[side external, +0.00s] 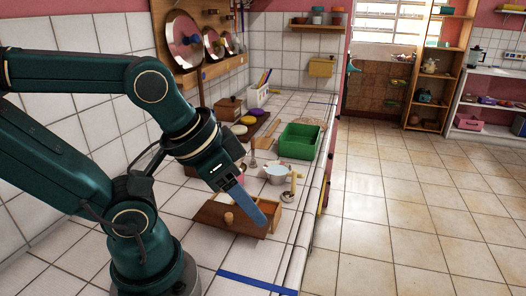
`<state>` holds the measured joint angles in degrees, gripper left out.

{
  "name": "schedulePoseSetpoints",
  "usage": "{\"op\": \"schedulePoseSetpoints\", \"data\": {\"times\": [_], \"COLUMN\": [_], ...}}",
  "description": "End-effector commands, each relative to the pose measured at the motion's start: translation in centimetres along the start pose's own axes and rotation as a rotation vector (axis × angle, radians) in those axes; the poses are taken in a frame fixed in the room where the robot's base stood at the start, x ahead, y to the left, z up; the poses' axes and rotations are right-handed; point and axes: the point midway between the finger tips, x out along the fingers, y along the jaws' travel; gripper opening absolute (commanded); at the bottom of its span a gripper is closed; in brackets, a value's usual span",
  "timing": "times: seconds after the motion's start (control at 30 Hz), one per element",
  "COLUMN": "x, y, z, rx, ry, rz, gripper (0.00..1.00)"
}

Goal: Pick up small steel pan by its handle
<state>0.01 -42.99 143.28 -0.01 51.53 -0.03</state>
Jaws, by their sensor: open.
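A small steel pan (288,197) sits on the tiled counter, right of my gripper, with a pale handle (294,181) that appears to rise from it. It is small in this view, so its details are hard to tell. My gripper (262,219) is open, pointing down and to the right, with its blue-grey fingers seen side-on. It appears in front of the wooden box, to the left of the pan and apart from it in the picture. The gap between the fingers is hidden, and I see nothing held.
A white pot (275,174) stands behind the pan, and a green crate (300,141) farther back. Round lids (183,42) hang on the wall board. The counter's right edge drops to open floor (400,210).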

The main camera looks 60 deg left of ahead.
Motion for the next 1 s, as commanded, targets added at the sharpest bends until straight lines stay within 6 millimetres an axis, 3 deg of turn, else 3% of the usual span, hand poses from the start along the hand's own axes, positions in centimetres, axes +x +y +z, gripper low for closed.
{"op": "schedulePoseSetpoints", "data": {"times": [0.33, 0.47, 0.77, 1.0], "x": [0.0, -0.2, -0.2, 2.2], "y": [0.0, -0.2, -2.3, -5.3], "z": [0.0, -0.9, -8.0, -13.5], "rx": [0.001, 0.028, 0.292, 0.535], "ry": [0.0, -0.012, -0.119, -0.217], "rz": [0.0, -0.005, -0.021, 0.004], "gripper": [0.25, 0.25, 0.25, 0.25]}}
